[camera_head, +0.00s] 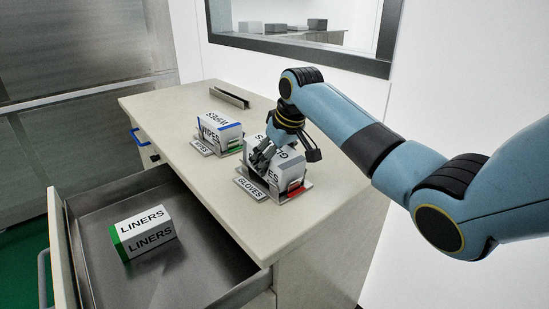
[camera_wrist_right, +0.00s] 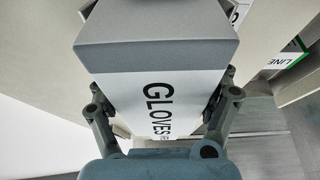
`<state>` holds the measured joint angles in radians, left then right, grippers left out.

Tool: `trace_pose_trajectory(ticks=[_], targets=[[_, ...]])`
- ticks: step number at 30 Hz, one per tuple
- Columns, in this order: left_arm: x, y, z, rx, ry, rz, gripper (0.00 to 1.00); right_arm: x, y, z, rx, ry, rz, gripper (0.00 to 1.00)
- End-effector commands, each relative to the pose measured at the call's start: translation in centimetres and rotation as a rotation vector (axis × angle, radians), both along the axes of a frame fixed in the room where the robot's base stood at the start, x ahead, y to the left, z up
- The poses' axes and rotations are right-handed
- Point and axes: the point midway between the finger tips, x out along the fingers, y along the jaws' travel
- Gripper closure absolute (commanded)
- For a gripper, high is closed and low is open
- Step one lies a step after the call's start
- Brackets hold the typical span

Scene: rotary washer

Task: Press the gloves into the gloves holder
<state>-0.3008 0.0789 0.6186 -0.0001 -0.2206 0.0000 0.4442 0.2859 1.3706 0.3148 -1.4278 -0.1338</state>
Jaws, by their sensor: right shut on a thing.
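The white gloves box (camera_head: 277,152) stands at the gloves holder, which has a "GLOVES" plate (camera_head: 250,188) at its front. A red patch shows low on the right side of the box. My right gripper (camera_head: 263,157) reaches in from the right and is shut on the gloves box. In the right wrist view the gloves box (camera_wrist_right: 155,75) fills the space between the fingers, with a grey end and "GLOVES" lettering. Whether the box is fully down in the holder cannot be told, as the gripper covers part of it. My left gripper is not in view.
A wipes box (camera_head: 218,132) stands in its holder left of the gloves. An empty-looking metal bracket (camera_head: 229,96) lies behind on the counter (camera_head: 167,108). The open drawer (camera_head: 193,265) at front left holds a liners box (camera_head: 143,234). A wall with a window is behind.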

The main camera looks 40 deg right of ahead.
Motion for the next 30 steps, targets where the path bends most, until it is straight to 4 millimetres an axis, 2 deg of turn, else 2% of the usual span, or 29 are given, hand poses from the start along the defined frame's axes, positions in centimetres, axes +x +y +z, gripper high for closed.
trace_pose_trajectory(ticks=[1, 18, 30], targets=[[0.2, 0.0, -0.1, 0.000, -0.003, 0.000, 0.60, -0.2, 0.2, -0.5, 0.005, 0.007, 0.001, 0.78], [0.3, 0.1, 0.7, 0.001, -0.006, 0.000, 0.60, -0.6, 0.4, -1.4, 0.009, 0.011, 0.002, 0.78], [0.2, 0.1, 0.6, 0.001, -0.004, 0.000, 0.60, -0.6, 0.5, -1.5, 0.012, 0.013, 0.003, 0.78]])
